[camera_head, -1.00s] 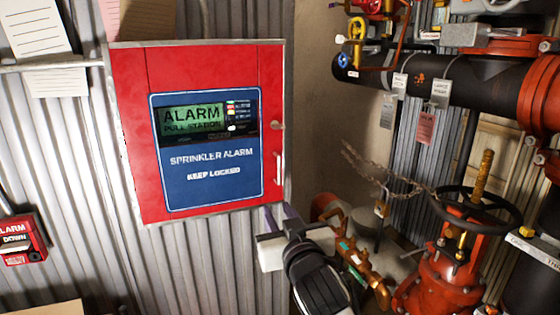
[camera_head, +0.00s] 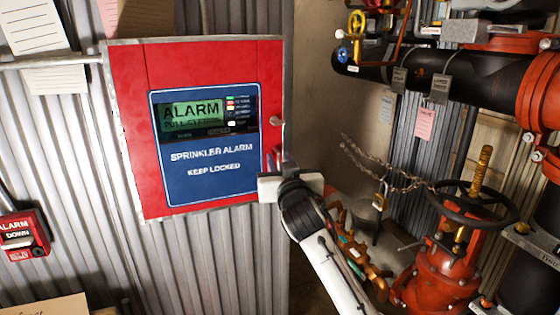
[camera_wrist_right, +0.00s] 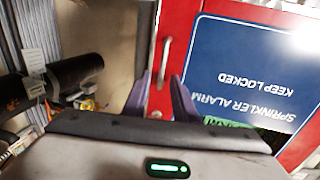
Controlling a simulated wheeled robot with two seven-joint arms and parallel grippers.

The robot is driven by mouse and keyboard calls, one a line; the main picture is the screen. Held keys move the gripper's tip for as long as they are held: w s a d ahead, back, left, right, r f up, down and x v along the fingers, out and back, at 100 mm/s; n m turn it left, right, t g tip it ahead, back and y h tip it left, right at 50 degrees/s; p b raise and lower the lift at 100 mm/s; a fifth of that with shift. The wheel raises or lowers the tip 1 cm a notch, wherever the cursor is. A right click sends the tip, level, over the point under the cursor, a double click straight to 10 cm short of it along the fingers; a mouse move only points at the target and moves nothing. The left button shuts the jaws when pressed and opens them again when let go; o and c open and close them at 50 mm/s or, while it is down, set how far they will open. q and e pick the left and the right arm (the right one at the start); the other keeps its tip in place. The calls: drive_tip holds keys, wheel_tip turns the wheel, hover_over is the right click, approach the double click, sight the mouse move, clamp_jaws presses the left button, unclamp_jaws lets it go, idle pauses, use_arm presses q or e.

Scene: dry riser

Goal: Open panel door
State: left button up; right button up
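The red alarm panel door (camera_head: 135,150) is shut in its grey frame on the corrugated wall. It bears a blue "SPRINKLER ALARM" plate (camera_head: 210,185) and a small round knob (camera_head: 275,122) at its right edge. My right gripper (camera_head: 281,160) is in front of the door's lower right edge and hides most of the handle there. In the right wrist view, the silver bar handle (camera_wrist_right: 163,62) appears between the two purple fingers of my right gripper (camera_wrist_right: 161,95), which are apart. I cannot tell whether they touch it. My left gripper is not in view.
A red valve with a black handwheel (camera_head: 478,205), a chain and dark pipes (camera_head: 470,85) crowd the right side. A small red alarm box (camera_head: 22,235) is on the wall at lower left. Bare corrugated wall lies below the panel.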

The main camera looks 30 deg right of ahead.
clamp_jaws()
idle(1.4)
